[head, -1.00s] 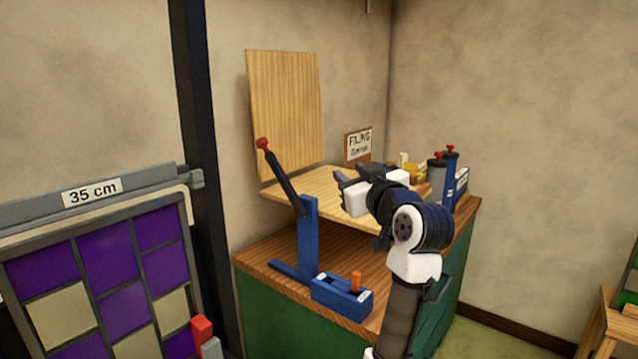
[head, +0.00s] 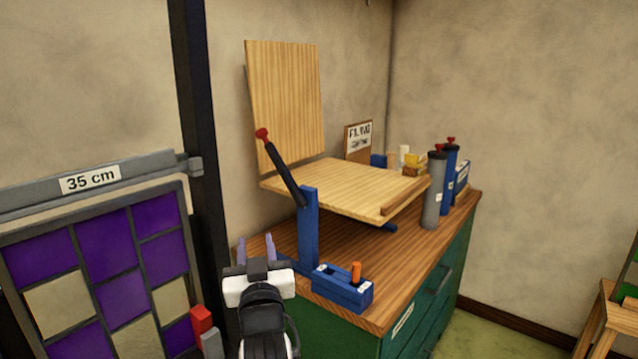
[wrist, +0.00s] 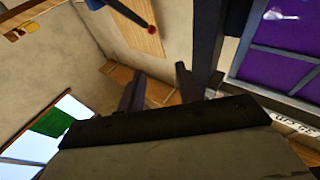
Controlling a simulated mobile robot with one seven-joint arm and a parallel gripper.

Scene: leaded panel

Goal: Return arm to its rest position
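My gripper (head: 256,249) is in the lower middle of the head view, in front of the left end of the workbench. Its two fingers point up and stand apart, with nothing between them. In the wrist view the two dark fingers (wrist: 158,92) also stand apart and empty. My arm is folded low and close to my body, and its lower part runs out of the bottom of the head view.
The workbench (head: 420,262) carries a blue lever stand (head: 308,240), a blue box with an orange peg (head: 342,288), a tilted wooden board (head: 345,187) and grey and blue cylinders. The leaded panel (head: 105,245) stands at left beside a dark post (head: 195,120).

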